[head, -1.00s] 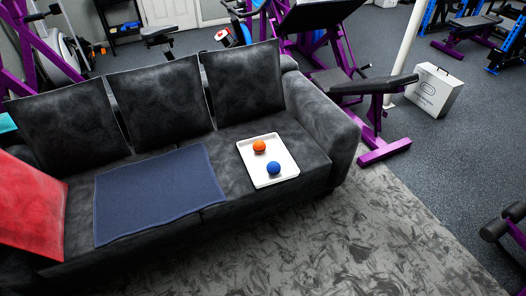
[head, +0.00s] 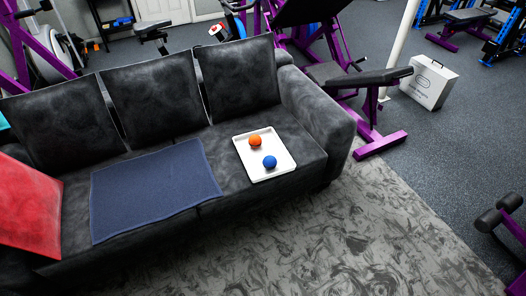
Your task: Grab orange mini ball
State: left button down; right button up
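The orange mini ball (head: 255,141) rests on a white tray (head: 270,173) on the right seat of a dark sofa. A blue ball (head: 270,162) sits on the same tray, in front of the orange one and slightly to its right. Neither of my grippers is in view.
The black sofa (head: 110,165) has back cushions, a blue cloth (head: 150,190) on its seat and a red cushion (head: 25,215) at left. Patterned carpet (head: 330,240) lies clear in front. A purple-framed bench (head: 380,142) stands beyond the right armrest; a white case (head: 430,85) is further right.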

aim_at(255, 140)
jog(key=i+l, duration=0.2)
jog(key=l, duration=0.25)
jog(key=i+l, duration=0.25)
jog(key=l, duration=0.15)
jog(key=i+l+z, duration=0.1)
jog(key=l, duration=0.35)
jog(key=i+l, duration=0.35)
jog(key=i+l+z, duration=0.1)
jog(key=l, duration=0.4)
jog(key=i, duration=0.15)
